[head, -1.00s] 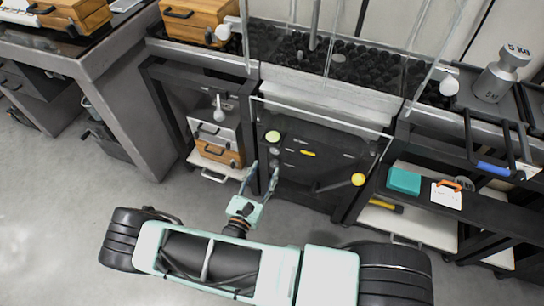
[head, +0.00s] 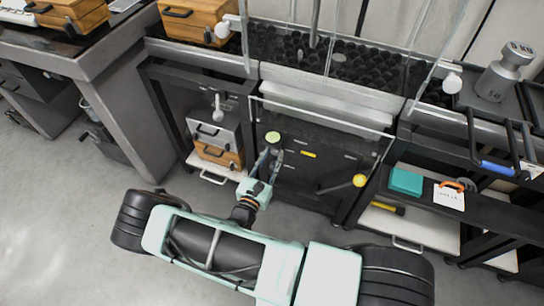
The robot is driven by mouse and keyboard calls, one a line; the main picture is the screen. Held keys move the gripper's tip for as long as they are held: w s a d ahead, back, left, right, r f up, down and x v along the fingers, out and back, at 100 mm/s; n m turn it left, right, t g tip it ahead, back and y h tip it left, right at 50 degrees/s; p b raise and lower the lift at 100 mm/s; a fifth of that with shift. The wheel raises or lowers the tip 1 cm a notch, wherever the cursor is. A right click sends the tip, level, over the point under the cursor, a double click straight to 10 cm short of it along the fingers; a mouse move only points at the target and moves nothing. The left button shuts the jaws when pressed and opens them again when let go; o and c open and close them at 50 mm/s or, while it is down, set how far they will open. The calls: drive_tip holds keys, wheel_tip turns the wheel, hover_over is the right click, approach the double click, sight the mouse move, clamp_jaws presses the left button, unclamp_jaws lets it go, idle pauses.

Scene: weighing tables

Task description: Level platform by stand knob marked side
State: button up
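The weighing stand is in the head view, with a dark bumpy platform (head: 335,57) behind clear panels and a pale front bar (head: 325,102). Its dark front panel (head: 312,169) carries a pale green round knob (head: 273,137) at the upper left and a yellow round knob (head: 359,180) at the lower right. A small yellow mark (head: 308,155) sits between them. My gripper (head: 270,153) is just below the green knob, its fingers pointing up at it. The fingers overlap in this view; their gap and any contact with the knob cannot be made out.
Left of the stand are wooden-front drawers (head: 219,155) and a grey bench (head: 115,75). On the right are a metal 5 kg weight (head: 502,75), a teal box (head: 405,181), a white tag (head: 448,196) and a blue-handled rack (head: 497,168). Open floor lies at lower left.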

drive_tip(key=c, duration=0.5)
drive_tip(key=shift+r+m+p, duration=0.1)
drive_tip(key=shift+m+p, duration=0.5)
drive_tip(key=shift+m, duration=0.5)
drive_tip(key=shift+m+p, duration=0.45)
drive_tip(key=shift+m, duration=0.85)
drive_tip(key=o, duration=1.2)
drive_tip(key=shift+c, duration=0.2)
drive_tip(key=v, duration=0.7)
drive_tip(key=shift+s, duration=0.3)
